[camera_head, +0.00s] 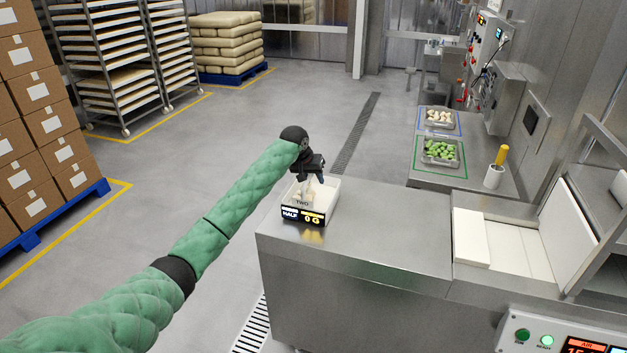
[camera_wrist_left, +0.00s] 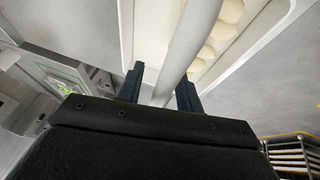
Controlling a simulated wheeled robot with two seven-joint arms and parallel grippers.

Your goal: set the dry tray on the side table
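A white tray (camera_head: 330,191) stands on the near-left corner of the steel counter (camera_head: 390,220). Its front reads "TWO", above a dark "HALF" and "0 G" display (camera_head: 303,216). My left gripper (camera_head: 306,178) is at the tray from above. In the left wrist view, its two dark fingers (camera_wrist_left: 160,90) are spread apart on either side of a pale bar (camera_wrist_left: 190,45) across the tray. Round pale pieces (camera_wrist_left: 215,40) lie in the tray right of the bar. My right gripper is not in view.
A steel side surface at the right holds a tray of green pieces (camera_head: 440,151) in a green outline and a tray of pale pieces (camera_head: 438,117) in a blue outline. A cup with a yellow handle (camera_head: 494,177) stands nearby. Stacked boxes (camera_head: 45,120) and racks (camera_head: 110,60) are left.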

